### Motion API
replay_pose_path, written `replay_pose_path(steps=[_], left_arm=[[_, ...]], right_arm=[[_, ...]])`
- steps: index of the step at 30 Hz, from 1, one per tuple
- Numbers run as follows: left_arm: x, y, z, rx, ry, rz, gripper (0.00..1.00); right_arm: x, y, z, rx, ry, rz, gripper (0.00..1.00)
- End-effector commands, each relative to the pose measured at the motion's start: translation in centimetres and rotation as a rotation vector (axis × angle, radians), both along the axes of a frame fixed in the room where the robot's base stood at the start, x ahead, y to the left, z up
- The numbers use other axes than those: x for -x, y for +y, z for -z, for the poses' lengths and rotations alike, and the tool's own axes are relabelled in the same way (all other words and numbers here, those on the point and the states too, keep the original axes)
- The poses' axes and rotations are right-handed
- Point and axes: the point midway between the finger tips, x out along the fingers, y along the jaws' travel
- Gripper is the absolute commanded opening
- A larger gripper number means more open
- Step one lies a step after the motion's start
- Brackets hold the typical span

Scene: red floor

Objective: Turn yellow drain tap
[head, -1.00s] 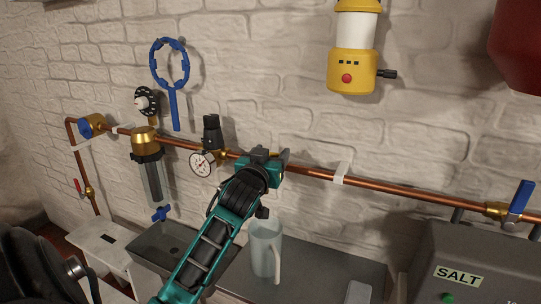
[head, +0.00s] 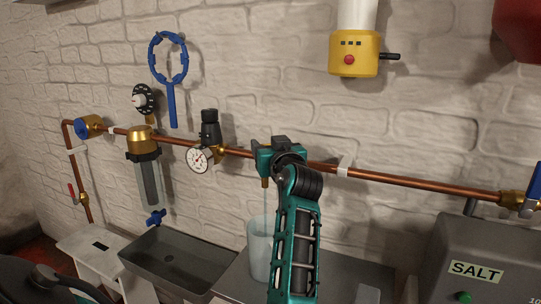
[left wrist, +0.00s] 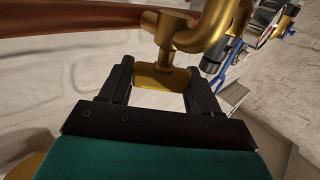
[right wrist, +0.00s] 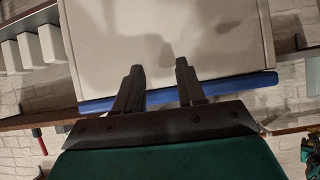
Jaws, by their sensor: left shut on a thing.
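The yellow drain tap handle (left wrist: 160,77) is a flat brass-yellow lever under a curved brass fitting in the left wrist view. My left gripper (left wrist: 160,72) is shut on it, one finger at each side. In the head view, my left gripper (head: 279,150) is at the copper pipe and hides most of the tap. The brass spout (head: 265,182) shows below it, with a thin pale streak, like water, running down to a clear jug (head: 258,245). My right gripper (right wrist: 160,68) has its fingers apart with nothing held, before a pale panel with a blue edge.
The copper pipe (head: 410,183) runs along the brick wall. A pressure gauge (head: 199,159) and a filter (head: 148,170) are left of the tap. A grey sink (head: 175,262) is below. A grey salt box (head: 480,250) stands at the right. A yellow device (head: 353,55) hangs above.

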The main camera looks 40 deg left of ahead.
Motion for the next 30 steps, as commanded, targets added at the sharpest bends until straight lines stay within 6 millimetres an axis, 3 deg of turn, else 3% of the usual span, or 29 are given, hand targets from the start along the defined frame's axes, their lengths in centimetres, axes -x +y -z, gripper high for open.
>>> replay_pose_path(steps=[13,14,18,20,30], left_arm=[[-0.01,0.0,-0.01,-0.001,0.002,-0.009,0.32],[-0.01,0.0,-0.02,-0.001,0.002,-0.009,0.65],[-0.01,0.01,-0.02,-0.001,0.001,-0.009,0.78],[-0.01,0.01,-0.03,-0.001,0.001,-0.009,0.83],[0.0,0.07,-0.04,-0.001,0.001,-0.009,0.83]], right_arm=[[-0.13,-0.08,-0.19,0.002,-0.004,-0.003,0.39],[-0.11,-0.09,-0.17,0.002,-0.004,-0.003,0.39],[0.0,-0.12,-0.02,0.002,0.0,-0.001,0.39],[0.05,-0.12,0.03,0.001,0.001,-0.001,0.39],[0.09,0.0,0.05,-0.005,0.003,0.006,0.39]])
